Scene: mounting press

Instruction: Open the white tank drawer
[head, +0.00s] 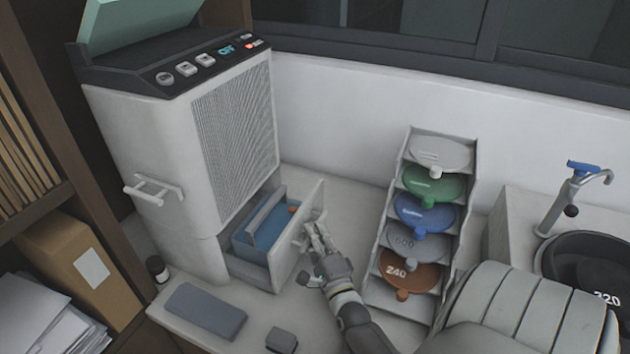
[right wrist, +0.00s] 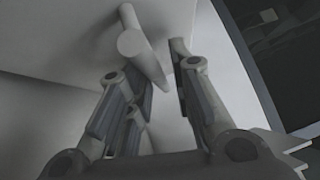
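The white tank drawer (head: 293,240) sits at the bottom of the tall white machine (head: 150,150). It is pulled well out, and a blue inner tank (head: 262,232) with a bit of orange shows inside. My right gripper (head: 310,232) is at the outer face of the drawer front, by its handle. In the right wrist view the drawer's round handle bar (right wrist: 140,45) reaches between the right gripper's fingers (right wrist: 162,75). The fingers are spread, with a gap beside the bar. My left gripper is out of view.
A tiered rack (head: 420,140) of coloured discs stands just right of my right arm. A grey slab (head: 206,310), a small dark block (head: 281,340) and a dark bottle (head: 157,269) lie in front of the machine.

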